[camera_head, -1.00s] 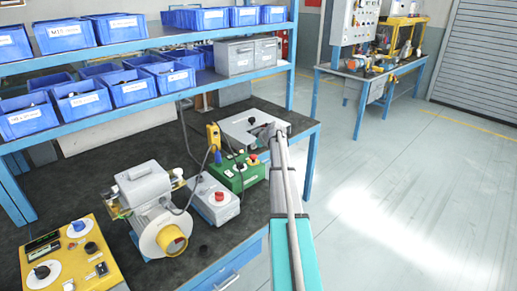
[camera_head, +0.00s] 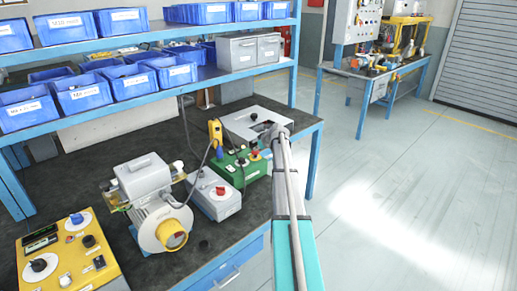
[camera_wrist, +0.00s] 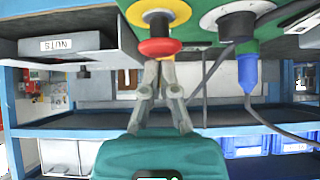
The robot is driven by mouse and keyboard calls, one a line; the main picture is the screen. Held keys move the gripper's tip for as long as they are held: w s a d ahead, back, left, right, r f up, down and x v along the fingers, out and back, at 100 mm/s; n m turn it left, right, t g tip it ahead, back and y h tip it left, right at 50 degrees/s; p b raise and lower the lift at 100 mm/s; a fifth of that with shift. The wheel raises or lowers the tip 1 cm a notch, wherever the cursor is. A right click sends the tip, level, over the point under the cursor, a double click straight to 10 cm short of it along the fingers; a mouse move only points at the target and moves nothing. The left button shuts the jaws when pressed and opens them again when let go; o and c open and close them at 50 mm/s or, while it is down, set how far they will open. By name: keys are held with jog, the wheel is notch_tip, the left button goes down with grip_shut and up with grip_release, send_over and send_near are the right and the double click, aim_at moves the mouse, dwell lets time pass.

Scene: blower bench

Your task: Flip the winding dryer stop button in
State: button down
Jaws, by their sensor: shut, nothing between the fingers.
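A red mushroom button (camera_wrist: 160,47) on a yellow collar (camera_wrist: 158,14) sits on a green control box in the wrist view. In the head view the button (camera_head: 254,155) is at the right end of the green box (camera_head: 242,167). No label on it can be read, so I cannot tell if this is the winding dryer. My gripper (camera_wrist: 160,66) is shut and empty, its fingertips right at the button's face; contact is unclear. In the head view my arm mostly hides the gripper.
A grey box with a red knob (camera_head: 220,191), a motor with a yellow hub (camera_head: 172,235) and a yellow panel (camera_head: 70,255) stand left on the bench. A blue connector with a cable (camera_wrist: 247,75) hangs beside the fingers. A grey-white box (camera_head: 243,122) stands behind.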

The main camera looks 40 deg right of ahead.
jog(key=shift+f, duration=0.15)
jog(key=shift+f+b, duration=0.9)
jog(key=shift+b, duration=0.05)
jog(key=shift+r, duration=0.1)
jog(key=shift+r, duration=0.15)
notch_tip(320, 180, up, 4)
jog(key=p, duration=0.4)
jog(key=shift+r+p, duration=0.15)
jog(key=shift+p, duration=0.15)
jog(key=p+v, duration=0.6)
jog(key=v, duration=0.3)
jog(key=shift+s+p, duration=0.3)
